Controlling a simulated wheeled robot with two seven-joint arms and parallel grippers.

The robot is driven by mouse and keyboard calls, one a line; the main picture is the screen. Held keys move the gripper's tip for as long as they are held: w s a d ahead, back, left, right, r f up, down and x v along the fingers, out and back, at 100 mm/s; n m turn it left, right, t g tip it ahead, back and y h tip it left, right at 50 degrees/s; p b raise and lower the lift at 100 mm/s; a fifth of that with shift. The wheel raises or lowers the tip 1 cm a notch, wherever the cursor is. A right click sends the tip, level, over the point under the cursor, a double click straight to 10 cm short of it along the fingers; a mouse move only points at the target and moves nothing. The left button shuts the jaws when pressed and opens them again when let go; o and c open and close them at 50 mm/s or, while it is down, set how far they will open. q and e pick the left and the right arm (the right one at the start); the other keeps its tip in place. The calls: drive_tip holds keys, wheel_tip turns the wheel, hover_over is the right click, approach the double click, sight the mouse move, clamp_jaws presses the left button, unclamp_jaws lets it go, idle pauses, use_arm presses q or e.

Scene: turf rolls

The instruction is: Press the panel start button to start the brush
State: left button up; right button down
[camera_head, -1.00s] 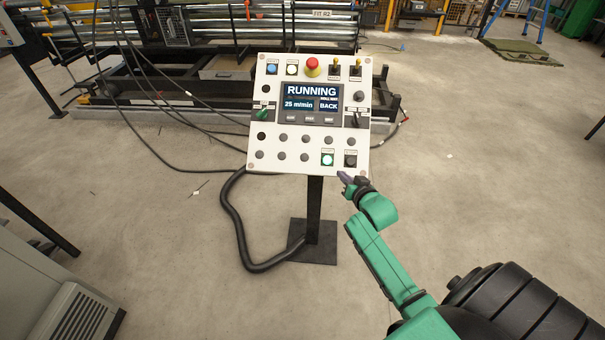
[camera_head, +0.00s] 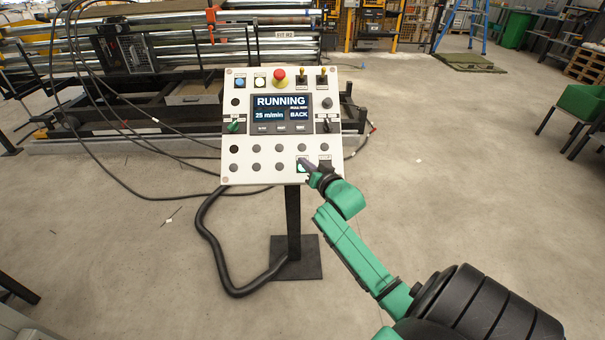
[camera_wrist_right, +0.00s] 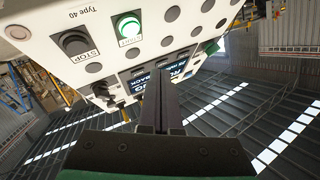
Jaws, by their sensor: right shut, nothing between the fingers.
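The white control panel (camera_head: 238,112) stands on a black post, and its screen (camera_head: 280,108) reads RUNNING, 25 m/min, BACK. The start button (camera_head: 301,169) is lit green in the panel's lower right, partly covered by my gripper. In the right wrist view the lit start button (camera_wrist_right: 128,26) shows whole, beside the black STOP button (camera_wrist_right: 75,42). My right gripper (camera_head: 305,162) is shut and empty, its tips in front of the panel at the start button. In the wrist view its fingers (camera_wrist_right: 154,80) appear apart from the button. I cannot tell contact. My left gripper is out of view.
A red emergency button (camera_head: 280,77) and several switches line the panel's top. A black hose (camera_head: 215,245) loops from the panel to the post's base plate (camera_head: 305,262). A roller machine (camera_head: 170,90) stands behind.

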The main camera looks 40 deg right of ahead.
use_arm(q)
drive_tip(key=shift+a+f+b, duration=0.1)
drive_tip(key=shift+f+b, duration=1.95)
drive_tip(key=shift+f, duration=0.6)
use_arm(e)
drive_tip(key=shift+w+d+f, duration=0.35)
drive_tip(key=shift+w+f, duration=0.15)
drive_tip(key=shift+f, duration=0.25)
drive_tip(key=shift+w+d+f, duration=0.4)
drive_tip(key=shift+w+f, duration=0.1)
drive_tip(key=shift+f, duration=0.2)
drive_tip(key=shift+w+d+f, duration=0.35)
drive_tip(key=shift+w+f, duration=0.15)
drive_tip(key=shift+f, duration=0.25)
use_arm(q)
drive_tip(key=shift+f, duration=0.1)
use_arm(e)
drive_tip(key=shift+w+d+f, duration=0.2)
drive_tip(key=shift+f, duration=0.1)
